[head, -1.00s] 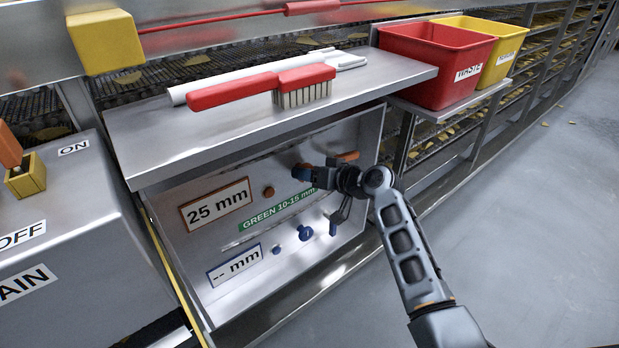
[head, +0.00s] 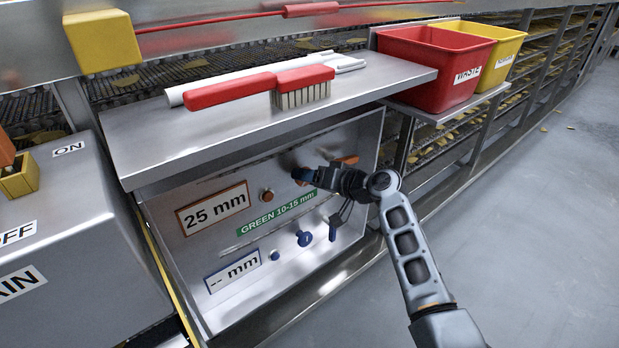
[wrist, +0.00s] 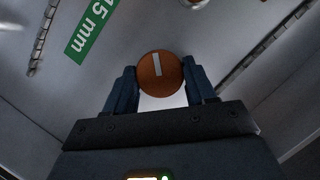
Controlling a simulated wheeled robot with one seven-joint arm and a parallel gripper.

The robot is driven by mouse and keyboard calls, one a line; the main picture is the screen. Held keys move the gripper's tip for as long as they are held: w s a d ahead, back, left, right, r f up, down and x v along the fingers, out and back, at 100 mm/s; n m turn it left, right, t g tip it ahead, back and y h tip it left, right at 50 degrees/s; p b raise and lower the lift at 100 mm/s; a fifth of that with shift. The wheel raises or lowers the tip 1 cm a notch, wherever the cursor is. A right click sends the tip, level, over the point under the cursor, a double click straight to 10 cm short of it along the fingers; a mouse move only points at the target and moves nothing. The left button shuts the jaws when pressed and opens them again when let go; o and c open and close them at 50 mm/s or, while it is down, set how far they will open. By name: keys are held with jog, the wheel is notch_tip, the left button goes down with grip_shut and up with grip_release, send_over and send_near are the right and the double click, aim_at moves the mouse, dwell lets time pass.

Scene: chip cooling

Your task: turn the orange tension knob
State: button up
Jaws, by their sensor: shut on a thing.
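The orange tension knob (wrist: 161,74) is round with a white pointer line and sits between my two finger pads in the wrist view. The line points nearly straight up in that view. My gripper (wrist: 161,88) is shut on the knob, one blue finger on each side. In the head view my gripper (head: 312,177) reaches the panel (head: 240,250) from the right, and the knob is mostly hidden behind the fingers. An orange-framed display (head: 214,208) reads "25 mm". A green label (head: 277,212) reads "GREEN 10-15 mm".
A blue knob (head: 304,238), an orange button (head: 266,195) and a display reading "-- mm" (head: 233,271) share the panel. A shelf (head: 150,140) overhangs it, holding a red brush (head: 235,92). Red (head: 428,70) and yellow (head: 508,50) bins stand at the right.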

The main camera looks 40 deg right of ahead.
jog(key=o, duration=1)
jog(key=shift+f, duration=0.1)
jog(key=v, duration=0.7)
jog(key=shift+s, duration=0.4)
